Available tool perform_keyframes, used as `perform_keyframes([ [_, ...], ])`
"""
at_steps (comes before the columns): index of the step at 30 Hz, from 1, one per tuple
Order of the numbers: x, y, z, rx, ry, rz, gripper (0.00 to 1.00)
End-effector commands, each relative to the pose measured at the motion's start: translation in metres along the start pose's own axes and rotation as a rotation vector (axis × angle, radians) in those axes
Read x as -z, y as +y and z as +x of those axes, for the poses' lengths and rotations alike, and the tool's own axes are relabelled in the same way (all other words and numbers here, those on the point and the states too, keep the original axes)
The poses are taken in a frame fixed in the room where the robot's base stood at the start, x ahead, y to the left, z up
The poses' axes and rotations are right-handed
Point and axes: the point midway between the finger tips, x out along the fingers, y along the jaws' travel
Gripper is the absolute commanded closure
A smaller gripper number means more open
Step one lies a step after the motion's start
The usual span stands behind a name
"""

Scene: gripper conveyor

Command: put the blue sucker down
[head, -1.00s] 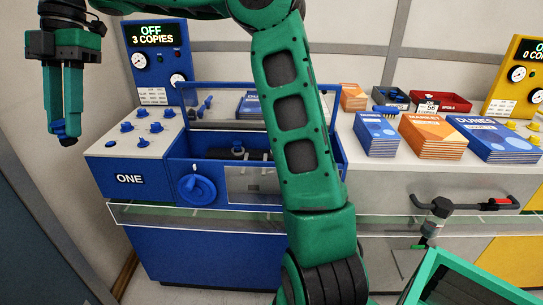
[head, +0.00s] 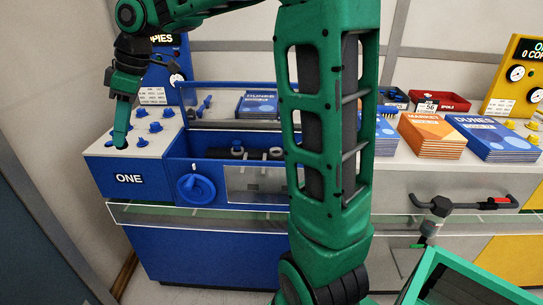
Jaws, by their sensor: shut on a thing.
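My gripper (head: 121,128), green and pointing down, is at the left over the front-left part of the white top of the blue machine marked ONE (head: 190,240). It is shut on a small blue sucker (head: 121,145), which shows only as a dark tip below the fingers. I cannot tell whether the sucker touches the white top (head: 155,143). Several similar blue pieces (head: 155,127) stand on that top just right of my gripper.
A blue trough (head: 212,172) with dark rollers, a clear cover and a blue handwheel (head: 196,189) lies right of the white top. My arm blocks the middle. Book stacks (head: 431,135) and a red tray (head: 447,101) stand on the right counter. A green crate (head: 460,280) is lower right.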

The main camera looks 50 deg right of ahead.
Motion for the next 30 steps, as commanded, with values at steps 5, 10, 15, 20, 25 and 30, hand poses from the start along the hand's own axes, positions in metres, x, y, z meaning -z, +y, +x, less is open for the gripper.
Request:
perform_keyframes([
  [5,-0.076,0.066,0.001,-0.168,-0.006,0.402,0.98],
  [10,-0.158,0.113,-0.014,-0.302,-0.01,0.723,0.98],
  [15,-0.245,0.141,-0.04,-0.42,-0.013,1.001,0.98],
  [20,-0.326,0.149,-0.069,-0.515,-0.016,1.228,0.98],
  [25,-0.391,0.144,-0.094,-0.587,-0.019,1.399,0.98],
  [30,-0.424,0.137,-0.108,-0.622,-0.02,1.485,0.98],
])
